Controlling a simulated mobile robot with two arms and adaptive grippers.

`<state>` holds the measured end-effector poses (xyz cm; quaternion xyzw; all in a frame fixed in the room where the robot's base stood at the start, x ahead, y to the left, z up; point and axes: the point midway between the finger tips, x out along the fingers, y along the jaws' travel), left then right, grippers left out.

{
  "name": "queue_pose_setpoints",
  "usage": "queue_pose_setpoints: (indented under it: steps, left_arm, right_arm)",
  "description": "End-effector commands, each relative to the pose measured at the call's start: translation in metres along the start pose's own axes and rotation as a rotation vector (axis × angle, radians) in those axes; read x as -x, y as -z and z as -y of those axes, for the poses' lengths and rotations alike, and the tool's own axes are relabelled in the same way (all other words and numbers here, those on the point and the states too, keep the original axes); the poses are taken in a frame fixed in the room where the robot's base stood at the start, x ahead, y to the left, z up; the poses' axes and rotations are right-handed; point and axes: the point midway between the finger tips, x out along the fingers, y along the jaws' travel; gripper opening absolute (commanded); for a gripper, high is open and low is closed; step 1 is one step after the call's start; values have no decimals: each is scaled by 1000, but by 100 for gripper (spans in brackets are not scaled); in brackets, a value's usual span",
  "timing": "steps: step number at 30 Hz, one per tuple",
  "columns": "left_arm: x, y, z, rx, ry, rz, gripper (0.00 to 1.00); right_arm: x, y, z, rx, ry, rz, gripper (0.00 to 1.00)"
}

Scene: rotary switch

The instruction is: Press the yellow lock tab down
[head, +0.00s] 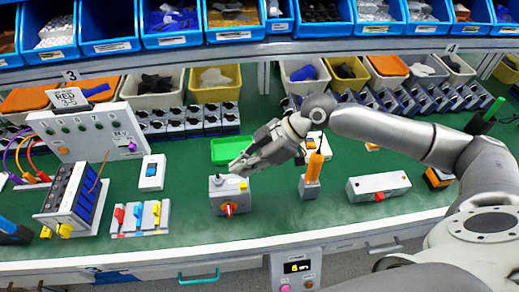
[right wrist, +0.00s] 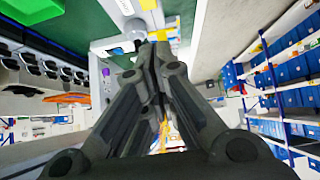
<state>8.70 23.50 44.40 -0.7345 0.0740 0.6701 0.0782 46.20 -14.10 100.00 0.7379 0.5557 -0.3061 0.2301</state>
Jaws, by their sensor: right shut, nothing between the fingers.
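The grey rotary switch box (head: 219,200) stands on the green bench in the head view, with a red knob (head: 229,209) on its front. A small yellow lock tab (head: 243,186) shows at the right of its top edge. My right gripper (head: 238,169) is shut and empty, just above and behind the top of the box; whether it touches cannot be told. In the right wrist view my gripper's closed fingers (right wrist: 151,48) reach toward a pale grey box (right wrist: 112,45), and cover part of it. My left gripper is not in view.
A green tray (head: 231,150) lies behind the box. A blue rocker switch (head: 152,171) and a row of coloured levers (head: 138,216) stand to the left. An orange-handled post (head: 312,174) and a long grey box (head: 379,188) stand to the right.

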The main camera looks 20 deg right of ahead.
Motion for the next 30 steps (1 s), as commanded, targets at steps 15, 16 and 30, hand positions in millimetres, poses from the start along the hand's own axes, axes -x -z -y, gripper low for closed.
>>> queue_pose_setpoints:
  steps: [15, 16, 30]
  left_arm:
    - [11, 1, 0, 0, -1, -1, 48]
    - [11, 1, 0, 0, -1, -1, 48]
    - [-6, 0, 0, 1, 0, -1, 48]
  right_arm:
    - [-29, -29, 0, 0, -1, 0, 0]
    - [-29, -29, 0, 0, -1, 0, 0]
    - [-48, -48, 1, -1, 2, 1, 0]
